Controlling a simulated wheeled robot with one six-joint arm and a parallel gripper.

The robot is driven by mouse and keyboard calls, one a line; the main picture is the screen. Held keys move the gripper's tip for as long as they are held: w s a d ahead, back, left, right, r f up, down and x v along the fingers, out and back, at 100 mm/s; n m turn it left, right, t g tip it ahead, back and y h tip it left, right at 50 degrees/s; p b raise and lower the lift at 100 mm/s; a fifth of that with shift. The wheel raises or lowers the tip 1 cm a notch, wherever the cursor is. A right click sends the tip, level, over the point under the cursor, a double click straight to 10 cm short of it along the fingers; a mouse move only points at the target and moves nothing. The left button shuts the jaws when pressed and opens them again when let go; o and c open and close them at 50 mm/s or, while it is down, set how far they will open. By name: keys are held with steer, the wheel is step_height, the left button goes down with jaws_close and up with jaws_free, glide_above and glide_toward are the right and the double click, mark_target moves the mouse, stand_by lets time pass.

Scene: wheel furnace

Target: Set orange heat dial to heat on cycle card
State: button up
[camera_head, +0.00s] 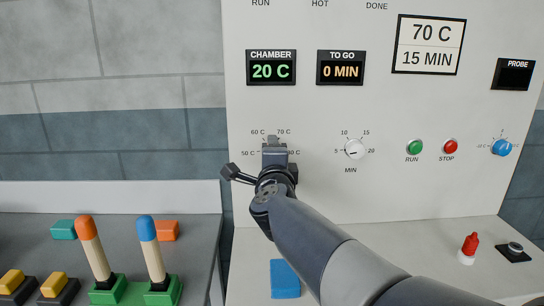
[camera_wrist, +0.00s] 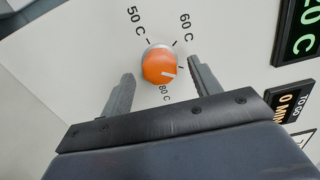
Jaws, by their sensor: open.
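The orange heat dial (camera_wrist: 158,66) shows in the wrist view on the pale panel, with 50 C, 60 C and 80 C labels around it. Its white pointer mark faces right and slightly down, close to a tick beside the right finger; that tick's label is hidden. My gripper (camera_wrist: 160,70) is open, with one finger on each side of the dial; contact is not visible. In the head view my gripper (camera_head: 274,145) covers the dial, between the 50 C and 80 C labels. The cycle card (camera_head: 429,45) reads 70 C, 15 MIN.
The chamber display (camera_head: 271,68) reads 20 C and the to-go display (camera_head: 341,68) 0 MIN. A white minute dial (camera_head: 354,149), green RUN button (camera_head: 414,147), red STOP button (camera_head: 450,146) and blue dial (camera_head: 502,148) stand to the right. A blue block (camera_head: 285,279) lies below.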

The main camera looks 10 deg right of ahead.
steer(key=s+a+p, duration=0.2)
steer(key=s, duration=0.7)
steer(key=shift+s, duration=0.35)
steer(key=w+d+b, duration=0.2)
steer(key=w, duration=0.8)
steer(key=shift+w, duration=0.35)
steer(key=shift+d, duration=0.1)
